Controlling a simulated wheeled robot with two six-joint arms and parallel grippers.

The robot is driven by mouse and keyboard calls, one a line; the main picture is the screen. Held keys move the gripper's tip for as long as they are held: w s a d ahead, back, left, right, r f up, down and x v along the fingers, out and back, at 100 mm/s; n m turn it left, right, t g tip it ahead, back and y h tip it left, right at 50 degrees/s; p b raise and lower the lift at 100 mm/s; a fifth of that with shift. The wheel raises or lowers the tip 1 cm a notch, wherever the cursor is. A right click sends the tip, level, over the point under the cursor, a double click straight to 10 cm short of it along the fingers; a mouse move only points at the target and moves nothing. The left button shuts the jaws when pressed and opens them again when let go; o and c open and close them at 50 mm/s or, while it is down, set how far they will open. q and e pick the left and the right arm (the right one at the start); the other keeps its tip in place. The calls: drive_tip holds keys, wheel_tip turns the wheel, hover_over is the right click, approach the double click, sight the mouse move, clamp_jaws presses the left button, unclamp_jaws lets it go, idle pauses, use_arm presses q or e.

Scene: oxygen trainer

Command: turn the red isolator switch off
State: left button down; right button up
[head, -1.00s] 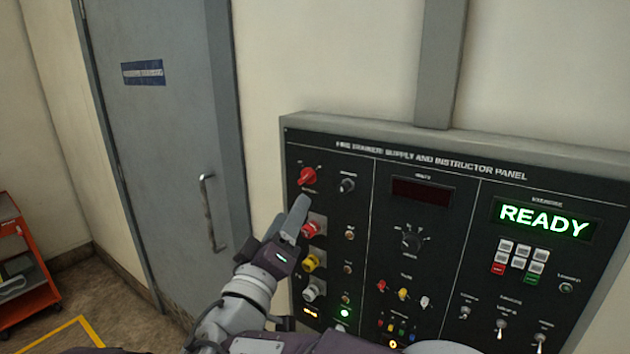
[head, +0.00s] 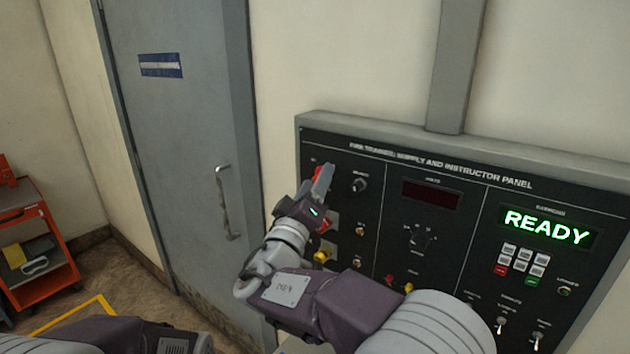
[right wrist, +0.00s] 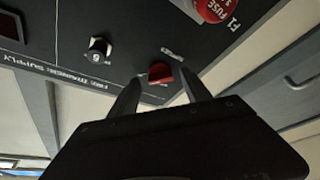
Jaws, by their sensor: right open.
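The red isolator switch (head: 317,173) is at the upper left of the dark panel (head: 395,165). My right gripper (head: 323,180) is in front of it and hides most of it in the head view. In the right wrist view the red switch (right wrist: 160,72) shows between the two spread fingertips (right wrist: 160,88). The gripper is open, with a finger on either side of the switch; I cannot tell whether either touches it. My left gripper is not in view.
A dark selector knob (head: 360,185) sits right of the switch. A red fuse knob (right wrist: 213,8) and a yellow knob (head: 321,258) are below it. The panel's READY display (head: 546,226) is lit green. A grey door (head: 185,140) and an orange cart (head: 40,245) stand left.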

drive_tip(key=shift+w+f, duration=0.1)
clamp_jaws()
